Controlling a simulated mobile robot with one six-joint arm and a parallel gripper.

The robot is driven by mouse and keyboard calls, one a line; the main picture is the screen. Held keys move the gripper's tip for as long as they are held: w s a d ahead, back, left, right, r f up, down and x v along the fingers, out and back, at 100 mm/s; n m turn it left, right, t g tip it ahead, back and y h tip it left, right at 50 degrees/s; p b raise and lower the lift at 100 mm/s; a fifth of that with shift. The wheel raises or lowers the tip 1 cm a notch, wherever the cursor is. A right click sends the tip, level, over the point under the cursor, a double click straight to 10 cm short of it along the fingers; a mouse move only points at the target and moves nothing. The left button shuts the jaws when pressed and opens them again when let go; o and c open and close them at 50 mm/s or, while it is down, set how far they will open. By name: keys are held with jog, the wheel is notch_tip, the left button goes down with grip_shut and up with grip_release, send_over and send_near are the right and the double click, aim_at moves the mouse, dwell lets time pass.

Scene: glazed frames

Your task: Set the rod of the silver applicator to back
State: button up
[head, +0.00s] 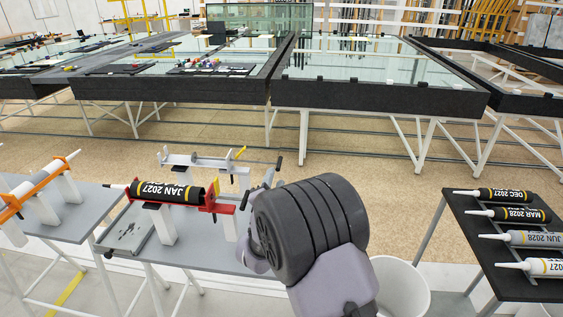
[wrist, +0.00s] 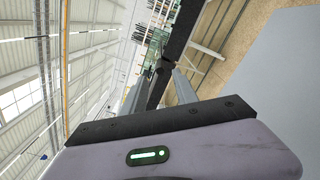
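The silver applicator (head: 207,161) stands at the back of the grey bench in the head view, behind a red applicator. It is a pale frame with a yellow part near its right end and a rod reaching right to a dark end. It holds no cartridge that I can see. My gripper (wrist: 160,76) is open in the wrist view, its two grey fingers apart. In the head view my dark wrist joint hides most of the gripper, just right of the applicators. I cannot tell whether it touches the rod.
The red applicator (head: 217,206) holds a black cartridge marked JAN 2027 (head: 170,192). An orange applicator (head: 38,187) stands at the left. Several cartridges lie on a dark table (head: 468,251) at the right. A white bin (head: 402,290) stands beside my arm. Glazing tables (head: 378,96) lie beyond open floor.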

aim_at(280, 160)
jog(key=w+b, duration=0.1)
jog(key=w, duration=0.9)
jog(key=shift+d, duration=0.2)
jog(key=c, duration=0.7)
grip_shut()
jog(key=shift+d+f, duration=0.15)
jog(key=shift+f, duration=0.15)
